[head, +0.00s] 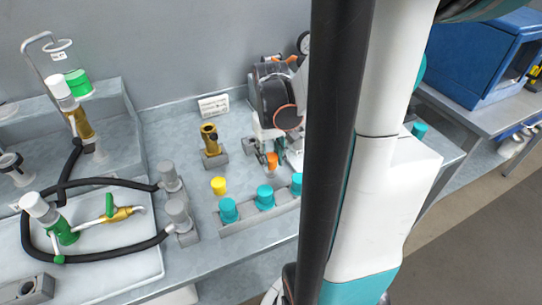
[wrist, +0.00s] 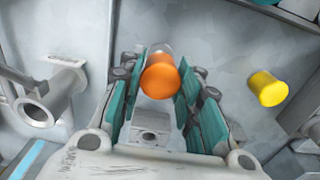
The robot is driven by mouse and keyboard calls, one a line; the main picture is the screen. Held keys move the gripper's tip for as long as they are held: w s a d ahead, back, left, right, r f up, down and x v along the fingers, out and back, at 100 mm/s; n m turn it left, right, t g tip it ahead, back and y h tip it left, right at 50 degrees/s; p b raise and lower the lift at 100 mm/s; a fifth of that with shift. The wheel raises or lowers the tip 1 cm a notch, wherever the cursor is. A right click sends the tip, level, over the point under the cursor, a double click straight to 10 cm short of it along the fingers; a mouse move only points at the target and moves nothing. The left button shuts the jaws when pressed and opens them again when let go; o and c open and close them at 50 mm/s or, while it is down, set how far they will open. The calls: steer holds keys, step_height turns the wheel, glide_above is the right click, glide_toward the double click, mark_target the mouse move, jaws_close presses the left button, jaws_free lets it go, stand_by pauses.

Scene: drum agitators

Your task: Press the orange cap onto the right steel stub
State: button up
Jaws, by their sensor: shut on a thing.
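The orange cap (wrist: 160,80) sits between the teal-padded fingers of my gripper (wrist: 160,88) in the wrist view, which are shut on it. In the head view the orange cap (head: 272,160) shows just below my gripper (head: 270,150), above the bench. A pale, partly see-through round shape shows behind the cap in the wrist view; I cannot tell whether it is a stub or part of the cap. A grey block with a hole (wrist: 152,130) lies between the fingers, below the cap in the picture. I cannot identify the right steel stub for certain.
A yellow cap (head: 219,186) stands on the bench left of my gripper, with several teal caps (head: 265,198) on a grey rack in front. A brass fitting (head: 209,138) stands on a block. A grey pipe piece (wrist: 42,108) is left in the wrist view. Black hoses (head: 105,183) lie left.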

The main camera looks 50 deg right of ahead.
steer(key=shift+f+b, duration=0.9)
steer(key=shift+f, duration=0.25)
steer(key=shift+f, duration=0.45)
stand_by(0.5)
steer(key=shift+c, duration=0.2)
steer(key=shift+f, duration=0.1)
steer(key=shift+c, duration=0.8)
steer(key=o, duration=1)
steer(key=shift+o, duration=0.2)
